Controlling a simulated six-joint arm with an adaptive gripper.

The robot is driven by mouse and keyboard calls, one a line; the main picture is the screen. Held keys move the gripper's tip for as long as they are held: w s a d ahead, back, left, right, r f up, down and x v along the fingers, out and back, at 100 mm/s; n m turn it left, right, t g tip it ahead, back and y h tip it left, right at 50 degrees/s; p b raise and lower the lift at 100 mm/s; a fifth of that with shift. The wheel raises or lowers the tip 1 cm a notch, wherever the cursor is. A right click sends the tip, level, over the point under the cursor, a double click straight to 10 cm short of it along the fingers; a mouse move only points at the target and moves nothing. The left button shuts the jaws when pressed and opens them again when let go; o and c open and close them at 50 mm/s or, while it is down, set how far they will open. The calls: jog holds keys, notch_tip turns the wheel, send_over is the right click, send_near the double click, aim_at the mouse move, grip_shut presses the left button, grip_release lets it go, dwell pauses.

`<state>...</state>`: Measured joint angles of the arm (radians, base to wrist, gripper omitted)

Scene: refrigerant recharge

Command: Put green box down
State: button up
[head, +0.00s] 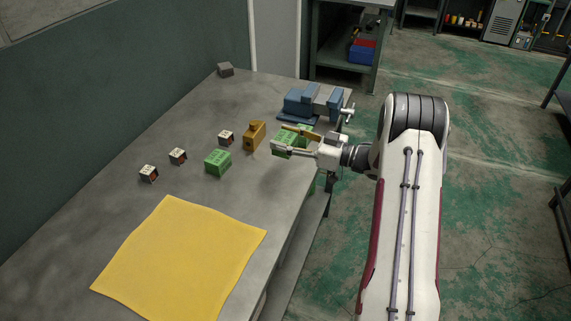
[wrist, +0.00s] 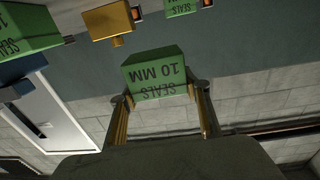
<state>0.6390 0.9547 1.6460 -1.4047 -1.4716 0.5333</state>
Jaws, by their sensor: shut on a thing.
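My gripper (head: 293,142) is near the right edge of the workbench, its two fingers shut on a green box (head: 281,144). In the wrist view the held green box (wrist: 154,72), lettered "10 MM SEALS", sits between the fingertips (wrist: 160,92). How far it is above the bench is hard to tell. Another green box (head: 304,129) shows partly behind it, by the blue vise (head: 300,101); it also shows in the wrist view (wrist: 28,25). A third green box (head: 217,161) stands on the bench to the left.
A brass-coloured block (head: 254,136) stands between the left green box and my gripper. Several small white-and-dark boxes (head: 178,156) stand farther left. A yellow cloth (head: 182,258) lies on the near part of the workbench (head: 90,215). A grey block (head: 225,69) is at the back.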

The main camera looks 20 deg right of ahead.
jog(key=shift+f, duration=1.85)
jog(key=shift+f, duration=2.3)
jog(key=shift+f, duration=0.25)
jog(key=o, duration=1.1)
jog(key=shift+v, duration=0.95)
jog(key=shift+s+a+f+v, duration=0.1)
jog(key=shift+a+v, duration=0.05)
jog(key=shift+v, duration=1.35)
jog(key=shift+s+a+f+v, duration=0.1)
jog(key=shift+s+v, duration=0.05)
jog(key=shift+v, duration=1.3)
